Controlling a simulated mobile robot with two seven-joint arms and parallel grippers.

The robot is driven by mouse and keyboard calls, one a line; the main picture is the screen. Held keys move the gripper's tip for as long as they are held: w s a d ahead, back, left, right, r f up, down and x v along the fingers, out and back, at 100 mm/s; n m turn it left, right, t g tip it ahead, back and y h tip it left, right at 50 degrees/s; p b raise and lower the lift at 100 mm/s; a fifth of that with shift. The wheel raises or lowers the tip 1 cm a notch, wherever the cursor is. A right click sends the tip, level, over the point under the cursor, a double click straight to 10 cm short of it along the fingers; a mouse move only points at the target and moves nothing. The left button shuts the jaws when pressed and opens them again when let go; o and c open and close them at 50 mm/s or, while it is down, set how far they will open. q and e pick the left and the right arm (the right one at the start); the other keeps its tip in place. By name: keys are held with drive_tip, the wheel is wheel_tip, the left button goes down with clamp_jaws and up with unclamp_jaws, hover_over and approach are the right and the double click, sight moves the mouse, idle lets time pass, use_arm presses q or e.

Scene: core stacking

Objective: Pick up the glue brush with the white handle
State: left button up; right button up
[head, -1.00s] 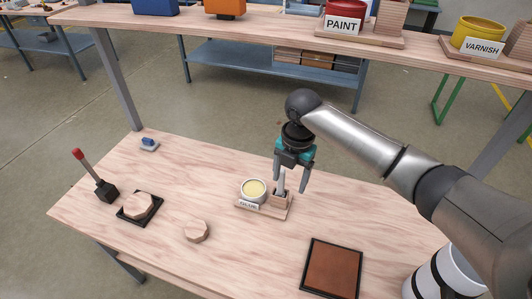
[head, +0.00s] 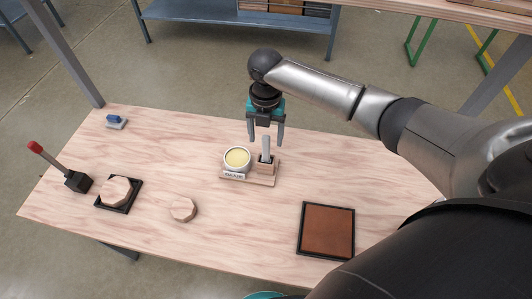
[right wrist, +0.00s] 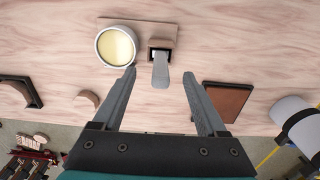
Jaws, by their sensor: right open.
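The glue brush (head: 266,146) stands upright in a small wooden holder (head: 265,164) beside the glue pot (head: 237,158). Its pale grey-white handle points up; its bristles are hidden in the holder. My right gripper (head: 265,139) is open and empty, its fingers pointing down above the holder, one on each side of the handle in the head view. In the right wrist view the handle (right wrist: 161,72) lies between the open fingertips (right wrist: 160,76), touching neither as far as I can see. My left gripper is not in view.
The pot and holder share a wooden tray (head: 262,181). A brown panel in a black frame (head: 327,231) lies at the front right. A wooden octagon (head: 184,209), a second on a black base (head: 116,191) and a red-tipped lever (head: 77,181) are to the left.

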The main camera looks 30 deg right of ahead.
sight(266, 144)
wheel_tip(266, 144, down, 4)
drive_tip(key=shift+r, duration=0.1)
drive_tip(key=shift+r, duration=0.1)
clamp_jaws()
idle(0.5)
